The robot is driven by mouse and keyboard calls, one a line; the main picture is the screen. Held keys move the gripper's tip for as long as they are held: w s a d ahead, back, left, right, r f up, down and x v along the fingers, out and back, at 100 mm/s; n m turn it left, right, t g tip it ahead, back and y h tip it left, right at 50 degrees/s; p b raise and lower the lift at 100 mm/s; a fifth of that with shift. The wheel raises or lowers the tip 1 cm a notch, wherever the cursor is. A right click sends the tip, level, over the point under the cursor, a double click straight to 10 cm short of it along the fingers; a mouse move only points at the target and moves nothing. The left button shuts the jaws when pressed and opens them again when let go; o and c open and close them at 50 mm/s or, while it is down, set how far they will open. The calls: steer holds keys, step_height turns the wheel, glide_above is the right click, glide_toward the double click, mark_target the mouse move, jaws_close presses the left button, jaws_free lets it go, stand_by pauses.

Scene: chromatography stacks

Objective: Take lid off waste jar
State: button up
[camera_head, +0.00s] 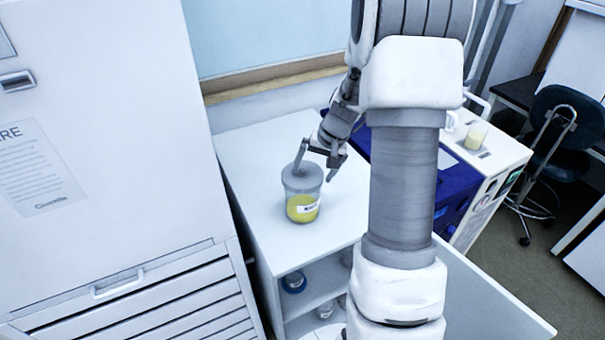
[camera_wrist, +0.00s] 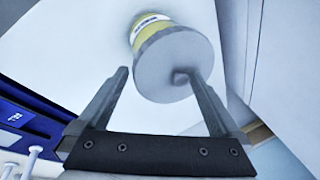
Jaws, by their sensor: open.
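The waste jar (camera_head: 303,206) stands upright on a white cabinet top, clear with yellow contents and a white label. Its round grey lid (camera_head: 302,176) is on it. In the wrist view the lid (camera_wrist: 172,62) faces the camera, with a small dark knob (camera_wrist: 181,77) on it, and the jar's yellow side (camera_wrist: 150,27) shows behind. My gripper (camera_head: 316,170) is open at the lid, with its fingers apart. In the wrist view my gripper (camera_wrist: 157,82) has one finger left of the lid and the other tip by the knob. Whether that tip touches is unclear.
The white cabinet top (camera_head: 255,160) is clear around the jar; its open shelves below hold small items. A tall white unit (camera_head: 110,120) stands at left. A blue and white machine (camera_head: 455,190) stands at right behind my arm, with a beaker (camera_head: 476,136) on top.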

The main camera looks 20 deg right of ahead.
mark_target(314, 174)
steer(key=shift+c, duration=0.2)
steer(key=c, duration=1)
steer(key=shift+c, duration=0.2)
steer(key=shift+r, duration=0.15)
step_height(314, 174, up, 4)
steer(key=shift+w+d+r, duration=0.1)
steer(key=shift+d, duration=0.05)
steer(key=w+d+r, duration=0.6)
steer(key=d, duration=0.3)
steer(key=shift+d+r+b, duration=0.25)
steer(key=shift+d+b, duration=0.1)
steer(key=shift+s, duration=0.2)
